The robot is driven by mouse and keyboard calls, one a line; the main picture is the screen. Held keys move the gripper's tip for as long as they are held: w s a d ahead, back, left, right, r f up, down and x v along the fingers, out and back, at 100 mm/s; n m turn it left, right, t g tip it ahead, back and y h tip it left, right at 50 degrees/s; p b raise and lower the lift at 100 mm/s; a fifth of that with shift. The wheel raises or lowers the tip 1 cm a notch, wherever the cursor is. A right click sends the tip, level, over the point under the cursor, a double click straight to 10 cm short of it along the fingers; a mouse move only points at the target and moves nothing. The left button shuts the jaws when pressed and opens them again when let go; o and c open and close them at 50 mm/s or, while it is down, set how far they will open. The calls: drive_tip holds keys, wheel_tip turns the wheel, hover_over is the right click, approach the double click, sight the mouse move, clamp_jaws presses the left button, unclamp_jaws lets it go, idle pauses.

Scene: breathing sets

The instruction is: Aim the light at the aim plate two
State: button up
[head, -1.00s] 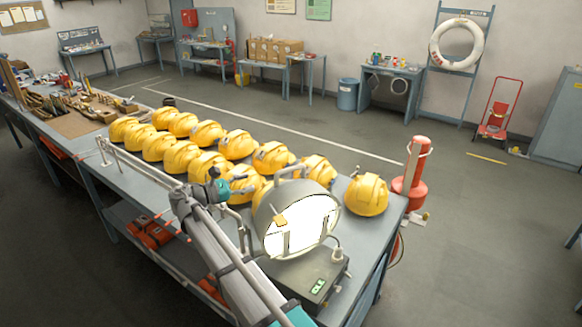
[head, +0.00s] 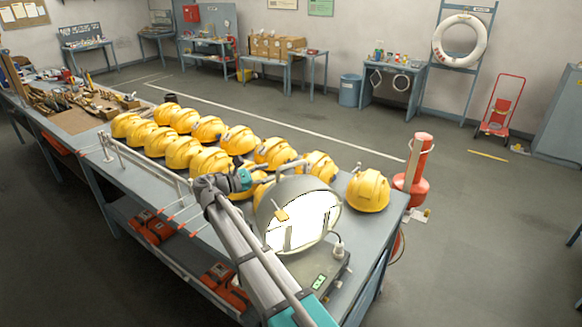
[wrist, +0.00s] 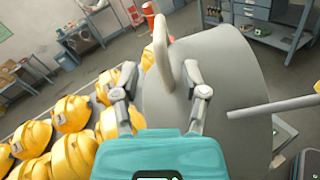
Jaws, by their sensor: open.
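The light (head: 268,208) is a round grey lamp with a bright white face and a curved handle (head: 290,164) on top. It stands over a grey box (head: 325,265) at the near end of the bench. My gripper (head: 258,171) is open beside the handle, on the lamp's left. In the wrist view the pale handle (wrist: 163,55) shows between the two open fingers of my gripper (wrist: 160,82), in front of the grey lamp housing (wrist: 225,85). Contact cannot be told. I cannot pick out aim plate two.
Rows of yellow helmets (head: 238,140) fill the bench behind and left of the lamp. A metal rail (head: 150,165) runs along the bench's left edge. A red cylinder (head: 413,175) stands beyond the right end. The floor past the bench is mostly clear.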

sight(289, 167)
drive_tip(key=shift+x, duration=3.95)
clamp_jaws()
